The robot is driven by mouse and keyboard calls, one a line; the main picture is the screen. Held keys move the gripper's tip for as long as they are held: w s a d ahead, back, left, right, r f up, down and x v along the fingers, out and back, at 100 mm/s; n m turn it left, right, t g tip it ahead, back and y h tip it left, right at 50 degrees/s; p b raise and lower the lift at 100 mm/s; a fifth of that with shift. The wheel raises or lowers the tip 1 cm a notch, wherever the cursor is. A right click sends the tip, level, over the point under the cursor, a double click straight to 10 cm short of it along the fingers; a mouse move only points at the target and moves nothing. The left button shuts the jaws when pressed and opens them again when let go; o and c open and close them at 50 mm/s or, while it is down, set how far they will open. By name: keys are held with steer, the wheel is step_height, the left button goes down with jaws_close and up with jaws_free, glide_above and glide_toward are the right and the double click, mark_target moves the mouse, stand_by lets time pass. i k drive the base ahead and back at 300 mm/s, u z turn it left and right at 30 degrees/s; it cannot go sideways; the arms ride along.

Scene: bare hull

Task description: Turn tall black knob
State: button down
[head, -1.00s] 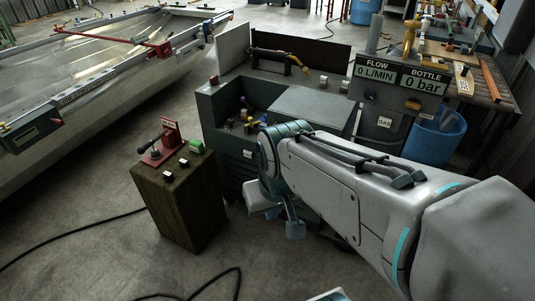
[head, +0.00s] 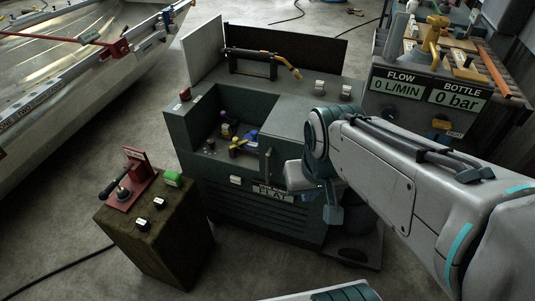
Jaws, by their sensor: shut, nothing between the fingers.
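Several small knobs and handles sit in the open recess of the dark green machine (head: 265,212): a purple one (head: 224,115), a yellow one (head: 234,152), a blue one (head: 252,135) and a small dark one (head: 210,145). I cannot tell which one is the tall black knob. A black-handled lever (head: 114,184) on a red plate stands on the brown box, with two black-and-white knobs beside it. My gripper (head: 333,214) hangs below my wrist in front of the machine's right part, apart from the recess. It looks shut and empty; its fingers are small and partly hidden.
The brown box (head: 165,245) with a green switch (head: 172,179) stands front left. A metal hull (head: 70,90) is at left.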

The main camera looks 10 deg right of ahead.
mark_target(211, 142)
steer(key=k, duration=0.45)
steer(key=u, duration=1.4)
steer(key=i, duration=0.8)
steer(key=z, duration=1.9)
